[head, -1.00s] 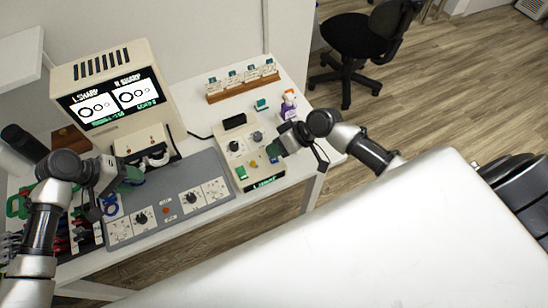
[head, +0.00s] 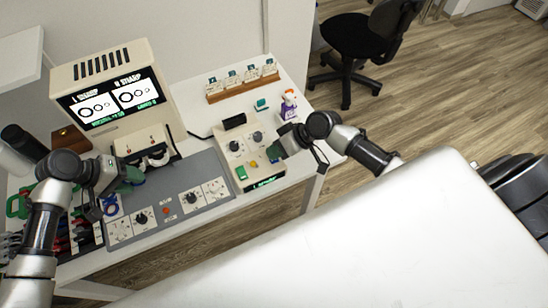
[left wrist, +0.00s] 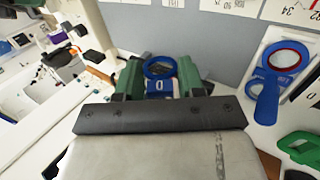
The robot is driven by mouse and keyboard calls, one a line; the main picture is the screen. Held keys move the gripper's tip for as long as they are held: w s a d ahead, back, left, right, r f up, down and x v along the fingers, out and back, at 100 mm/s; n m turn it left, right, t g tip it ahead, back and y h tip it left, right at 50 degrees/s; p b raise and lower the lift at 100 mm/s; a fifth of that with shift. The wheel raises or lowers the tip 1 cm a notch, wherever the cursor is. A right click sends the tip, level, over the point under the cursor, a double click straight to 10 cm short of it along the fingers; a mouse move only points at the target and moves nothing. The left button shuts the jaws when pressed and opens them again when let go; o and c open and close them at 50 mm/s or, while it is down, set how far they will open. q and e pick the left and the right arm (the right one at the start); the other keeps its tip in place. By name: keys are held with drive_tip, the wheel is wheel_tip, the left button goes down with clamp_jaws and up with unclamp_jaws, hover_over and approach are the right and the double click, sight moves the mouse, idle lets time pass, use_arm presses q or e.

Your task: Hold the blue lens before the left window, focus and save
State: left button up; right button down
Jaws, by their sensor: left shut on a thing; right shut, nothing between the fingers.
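My left gripper (head: 130,177) is shut on a blue lens, in front of the chin rest and windows (head: 157,155) of the cream machine. The blue lens (left wrist: 160,68) shows as a ring between the green fingers in the left wrist view, with a blue tag marked "0". In the head view the gripper largely hides it. The screen (head: 112,98) shows rings in two panels, headed "L SHARP" and apparently "R SHARP". My right gripper (head: 275,153) is shut and empty at the right side of the cream control box (head: 236,147), which has knobs, a green button and a yellow button.
A grey panel (head: 170,222) with dials and number cards lies in front. A wooden rack (head: 243,90) and a small white-and-purple figure (head: 289,103) stand behind.

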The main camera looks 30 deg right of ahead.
drive_tip(key=shift+f, duration=0.4)
idle(0.8)
drive_tip(key=shift+r, duration=0.8)
drive_tip(key=shift+r, duration=2.5)
drive_tip(key=v, duration=1.2)
drive_tip(key=shift+r, duration=0.15)
